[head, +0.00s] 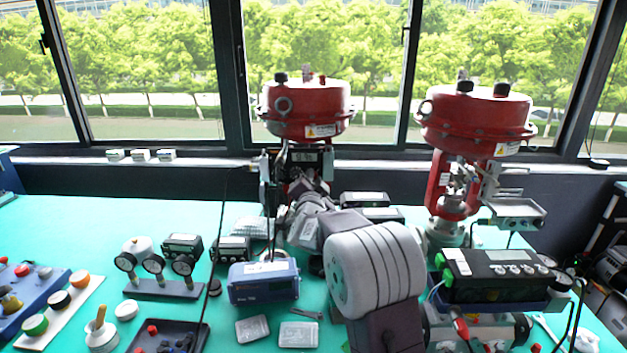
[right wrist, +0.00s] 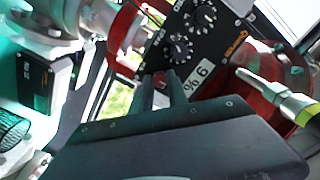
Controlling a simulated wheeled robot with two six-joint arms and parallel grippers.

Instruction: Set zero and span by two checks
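The left red valve actuator (head: 305,108) stands by the window with the positioner under it. Its small display (head: 305,157) is too small to read surely in the head view. In the right wrist view the black positioner panel (right wrist: 222,38) is tilted, with two black dials (right wrist: 205,18) (right wrist: 180,49), a small red button (right wrist: 160,77) in line with them, and a white display (right wrist: 197,83) showing a percent sign and a 6, partly hidden. My right gripper (right wrist: 161,84) has its fingers close together at the red button; whether they touch it is unclear. My left gripper is out of view.
A second red valve (head: 475,125) stands at the right. A blue box (head: 263,282), a gauge stand (head: 160,288), and a black instrument (head: 500,272) occupy the teal bench (head: 60,222). A yellow-green fitting (right wrist: 285,100) is close to the right gripper. The far left bench is clearer.

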